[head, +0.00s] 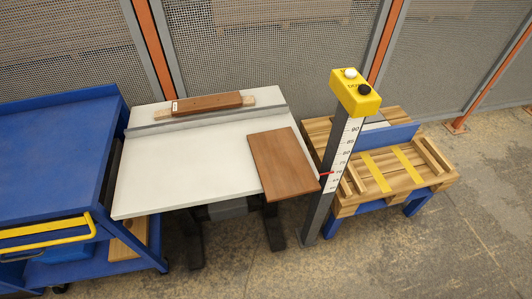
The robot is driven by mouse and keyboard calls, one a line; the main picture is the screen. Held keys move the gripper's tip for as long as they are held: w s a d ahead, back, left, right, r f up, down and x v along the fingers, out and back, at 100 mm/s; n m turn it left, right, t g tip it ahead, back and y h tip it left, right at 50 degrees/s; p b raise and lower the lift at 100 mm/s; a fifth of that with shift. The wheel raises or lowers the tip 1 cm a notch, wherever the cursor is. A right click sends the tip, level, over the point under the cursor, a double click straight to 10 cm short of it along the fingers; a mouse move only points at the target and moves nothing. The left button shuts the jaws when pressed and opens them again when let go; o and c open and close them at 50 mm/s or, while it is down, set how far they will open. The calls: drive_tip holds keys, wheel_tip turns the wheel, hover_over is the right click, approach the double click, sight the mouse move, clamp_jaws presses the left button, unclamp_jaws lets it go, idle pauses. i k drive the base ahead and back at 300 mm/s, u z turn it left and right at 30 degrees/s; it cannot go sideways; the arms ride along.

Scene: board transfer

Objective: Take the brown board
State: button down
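A flat brown board (284,163) lies at the right end of the white table (190,165) in the head view. It lies at a slant, and its near right corner reaches past the table's front right edge. Its top face is fully in view and nothing rests on it. My gripper is not in view.
A reddish-brown block (207,102) lies on a paler wood strip behind a grey rail (205,118). A post with a yellow button box (355,93) stands close right of the board. A slatted wooden stand (390,165) is beyond it. A blue cart (65,150) stands left.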

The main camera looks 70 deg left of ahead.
sight(285, 172)
drive_tip(key=u, duration=0.55)
drive_tip(key=i, duration=0.2)
drive_tip(key=u, duration=2.3)
drive_tip(key=i, duration=0.55)
drive_tip(key=z, duration=0.2)
